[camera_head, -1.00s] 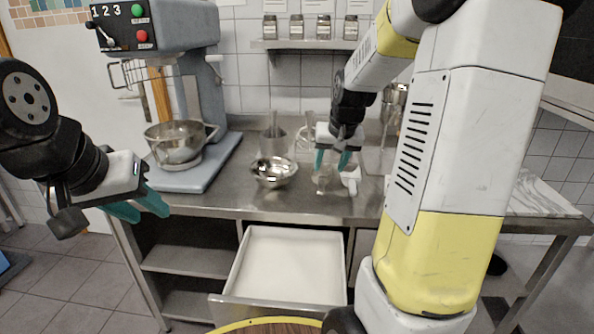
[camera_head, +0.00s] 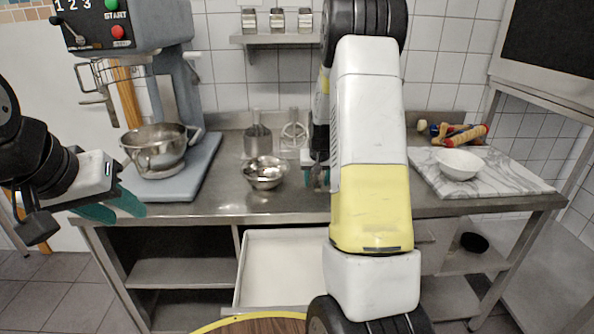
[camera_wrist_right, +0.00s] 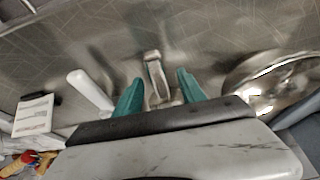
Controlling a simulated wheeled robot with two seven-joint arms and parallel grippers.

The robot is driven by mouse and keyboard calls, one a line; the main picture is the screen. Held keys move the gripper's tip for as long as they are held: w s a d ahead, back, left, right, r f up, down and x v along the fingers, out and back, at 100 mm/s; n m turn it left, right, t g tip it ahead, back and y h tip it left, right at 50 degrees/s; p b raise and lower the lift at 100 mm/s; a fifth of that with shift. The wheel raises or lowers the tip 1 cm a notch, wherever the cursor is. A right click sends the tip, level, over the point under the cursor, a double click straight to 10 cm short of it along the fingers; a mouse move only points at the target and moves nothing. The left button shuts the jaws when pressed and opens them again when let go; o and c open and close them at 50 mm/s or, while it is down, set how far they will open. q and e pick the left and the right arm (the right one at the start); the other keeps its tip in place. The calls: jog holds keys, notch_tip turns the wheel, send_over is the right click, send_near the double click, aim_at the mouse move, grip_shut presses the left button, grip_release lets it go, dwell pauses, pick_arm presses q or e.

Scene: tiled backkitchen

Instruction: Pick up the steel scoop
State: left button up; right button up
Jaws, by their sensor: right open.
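The steel scoop (camera_wrist_right: 154,72) lies on the steel counter in the right wrist view, with part of it between the teal fingers of my right gripper (camera_wrist_right: 160,88). The fingers are apart, with a gap visible on each side of the scoop. In the head view my right arm hides most of that gripper and the scoop. My left gripper (camera_head: 112,207) is off to the left, in front of the counter's left edge, open and empty.
A white bowl (camera_head: 459,164) sits on a marble board (camera_head: 500,182). A drawer (camera_head: 281,262) is open below.

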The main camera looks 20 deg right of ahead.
jog(key=shift+w+d+f, duration=0.1)
jog(key=shift+w+f, duration=0.15)
jog(key=shift+f, duration=0.35)
grip_shut()
jog(key=shift+r, duration=0.15)
